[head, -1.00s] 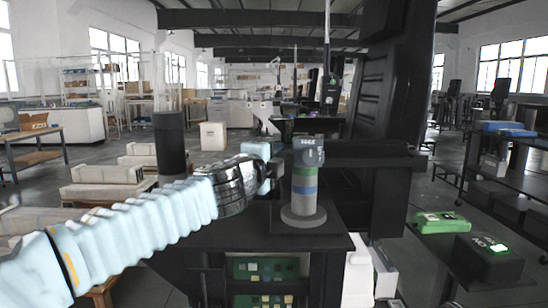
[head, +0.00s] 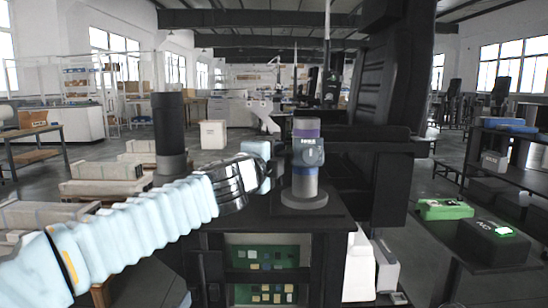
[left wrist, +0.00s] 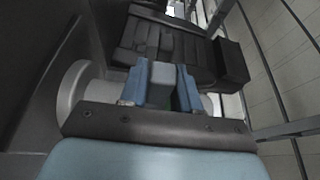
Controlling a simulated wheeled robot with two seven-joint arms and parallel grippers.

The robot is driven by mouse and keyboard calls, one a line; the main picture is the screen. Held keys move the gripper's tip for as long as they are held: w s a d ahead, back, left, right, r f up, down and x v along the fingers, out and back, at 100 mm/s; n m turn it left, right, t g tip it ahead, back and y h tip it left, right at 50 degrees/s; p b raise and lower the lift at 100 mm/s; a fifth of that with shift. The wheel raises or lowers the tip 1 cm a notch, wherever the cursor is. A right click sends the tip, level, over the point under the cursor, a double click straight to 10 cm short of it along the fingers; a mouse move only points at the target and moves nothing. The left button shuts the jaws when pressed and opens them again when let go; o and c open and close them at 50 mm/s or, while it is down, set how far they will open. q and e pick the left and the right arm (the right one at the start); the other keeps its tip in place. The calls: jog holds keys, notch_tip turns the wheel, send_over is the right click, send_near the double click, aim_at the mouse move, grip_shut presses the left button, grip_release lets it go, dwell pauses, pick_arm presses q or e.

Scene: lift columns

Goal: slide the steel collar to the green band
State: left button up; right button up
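The steel collar (head: 307,152) is a grey ring with a label and a knob, around an upright column on a round grey base (head: 304,200). A purple band (head: 306,125) shows just above the collar. The green band is not visible; the collar covers the part of the column where it was seen earlier. My left gripper (head: 265,164) is at the collar's left side, at about its height. In the left wrist view, its two blue fingers (left wrist: 162,90) close around a grey block, apparently part of the collar. My right gripper is out of view.
The column stands on a dark bench (head: 325,215). A tall black structure (head: 380,130) rises close behind and to the right. A dark cylinder (head: 170,125) stands to the left. A green case (head: 443,209) and a black box (head: 492,242) lie on the right table.

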pick_arm(q)
jog(key=o, duration=0.3)
jog(key=shift+s, duration=0.1)
jog(key=shift+s+a, duration=0.2)
jog(key=shift+s, duration=0.15)
jog(key=b+v, duration=0.2)
jog(key=v, duration=1.1)
jog(key=shift+d, duration=0.1)
